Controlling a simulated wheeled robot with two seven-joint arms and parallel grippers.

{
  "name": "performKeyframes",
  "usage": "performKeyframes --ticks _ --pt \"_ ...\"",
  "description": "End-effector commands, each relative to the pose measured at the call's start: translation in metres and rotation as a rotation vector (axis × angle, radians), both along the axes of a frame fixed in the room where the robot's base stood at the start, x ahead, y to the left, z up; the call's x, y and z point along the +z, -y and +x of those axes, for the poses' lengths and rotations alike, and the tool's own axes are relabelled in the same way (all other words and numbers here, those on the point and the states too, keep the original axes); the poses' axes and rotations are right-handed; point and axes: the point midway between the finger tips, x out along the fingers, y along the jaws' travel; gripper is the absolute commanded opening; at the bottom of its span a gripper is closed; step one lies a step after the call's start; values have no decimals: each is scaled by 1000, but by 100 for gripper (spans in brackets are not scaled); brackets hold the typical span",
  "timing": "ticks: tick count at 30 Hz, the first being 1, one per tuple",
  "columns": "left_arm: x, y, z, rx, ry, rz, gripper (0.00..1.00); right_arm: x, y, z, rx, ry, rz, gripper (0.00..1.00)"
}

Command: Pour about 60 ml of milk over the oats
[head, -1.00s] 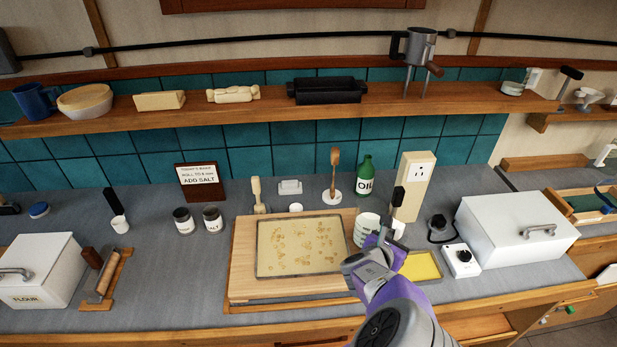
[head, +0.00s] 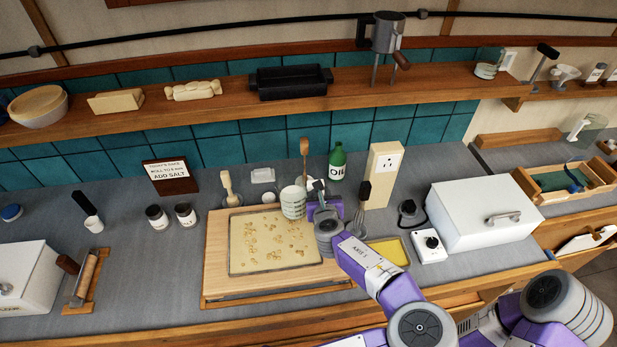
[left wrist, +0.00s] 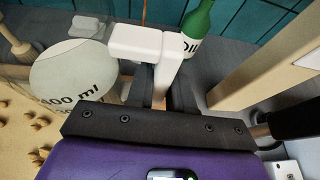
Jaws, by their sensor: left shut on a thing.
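A white measuring jug (head: 293,204) with printed marks is held above the back right corner of the tan sheet. In the left wrist view the jug (left wrist: 72,78) reads "400 ml". My left gripper (head: 316,190) is shut on the jug's white handle (left wrist: 150,42), with the jug to its left. The jug looks roughly upright; I cannot see the milk inside it. Oat-like flakes (head: 262,250) lie scattered on the tan sheet (head: 300,262), which rests on a wooden board (head: 216,262). My right gripper is not in view.
A green oil bottle (head: 337,163), a wooden utensil (head: 304,150) and a cream socket block (head: 381,175) stand behind and right of the jug. A whisk (head: 361,205) stands close beside my gripper. A yellow tray (head: 392,252) lies right of the board. A shelf (head: 210,105) runs above.

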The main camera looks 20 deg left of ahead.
Motion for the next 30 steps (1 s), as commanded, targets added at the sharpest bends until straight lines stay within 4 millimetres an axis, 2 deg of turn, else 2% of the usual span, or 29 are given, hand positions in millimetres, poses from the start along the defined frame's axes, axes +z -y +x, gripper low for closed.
performKeyframes --ticks 1,3,9,12,19,30 --pt "13 -2 1 60 1 12 0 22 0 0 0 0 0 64" --pt "19 -8 0 169 6 3 0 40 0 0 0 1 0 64" --pt "31 -23 -7 431 18 -23 0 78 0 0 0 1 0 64" --pt "34 -28 -12 519 24 -28 0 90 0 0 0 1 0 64" --pt "34 -31 -17 598 35 -37 0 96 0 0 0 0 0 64" --pt "31 -30 -14 597 118 -119 0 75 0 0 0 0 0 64"
